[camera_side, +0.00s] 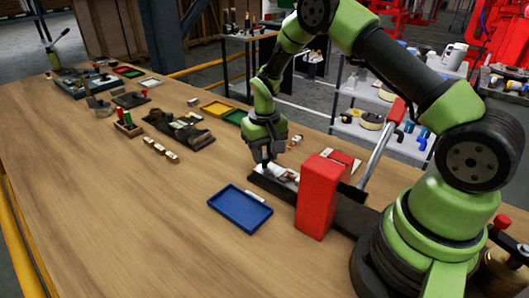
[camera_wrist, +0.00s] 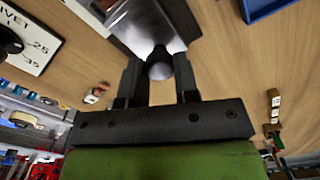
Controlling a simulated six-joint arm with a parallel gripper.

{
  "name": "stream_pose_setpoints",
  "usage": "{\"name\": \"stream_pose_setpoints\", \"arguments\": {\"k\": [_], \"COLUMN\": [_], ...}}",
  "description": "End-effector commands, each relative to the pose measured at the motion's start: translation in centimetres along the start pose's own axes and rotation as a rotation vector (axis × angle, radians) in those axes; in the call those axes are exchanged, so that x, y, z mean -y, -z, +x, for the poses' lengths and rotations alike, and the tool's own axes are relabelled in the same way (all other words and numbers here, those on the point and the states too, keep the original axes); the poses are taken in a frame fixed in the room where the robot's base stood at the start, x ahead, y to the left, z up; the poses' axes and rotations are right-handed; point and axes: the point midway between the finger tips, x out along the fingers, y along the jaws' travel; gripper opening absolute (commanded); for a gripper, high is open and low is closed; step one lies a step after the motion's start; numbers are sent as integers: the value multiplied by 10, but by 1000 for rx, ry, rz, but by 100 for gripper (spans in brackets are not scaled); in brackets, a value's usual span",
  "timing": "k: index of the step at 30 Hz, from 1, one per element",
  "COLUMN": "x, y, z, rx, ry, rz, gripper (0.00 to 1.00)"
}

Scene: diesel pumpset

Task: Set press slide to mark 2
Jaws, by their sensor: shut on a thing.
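My gripper (camera_side: 268,163) is low over the near-left end of the dark press base (camera_side: 262,184). In the wrist view my gripper's two fingers (camera_wrist: 160,72) are shut on a dark rounded knob (camera_wrist: 159,62). The knob is at the end of a shiny grey metal part, which looks like the press slide (camera_wrist: 142,24). A pale metal part also shows beside the gripper in the side view (camera_side: 284,173). A tall red block (camera_side: 319,196) stands at the base and hides part of it. I cannot read slide marks in either view.
A white scale plate (camera_wrist: 28,36) marked 25 and 35 has a black knob. A lever with a red handle (camera_side: 396,111) rises behind the red block. A blue tray (camera_side: 240,209) lies in front. Small blocks (camera_side: 160,149) lie left. The front-left tabletop is clear.

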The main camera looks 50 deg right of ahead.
Motion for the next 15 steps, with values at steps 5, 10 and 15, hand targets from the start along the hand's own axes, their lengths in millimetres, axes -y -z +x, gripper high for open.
{"name": "stream_pose_setpoints", "arguments": {"k": [5,10,15], "x": [-6,-13,-15], "y": [-11,-27,-32], "z": [0,0,0], "rx": [2,1,0], "ry": [-1,-1,-1], "rz": [-1,-1,-1], "gripper": [0,0,0]}}
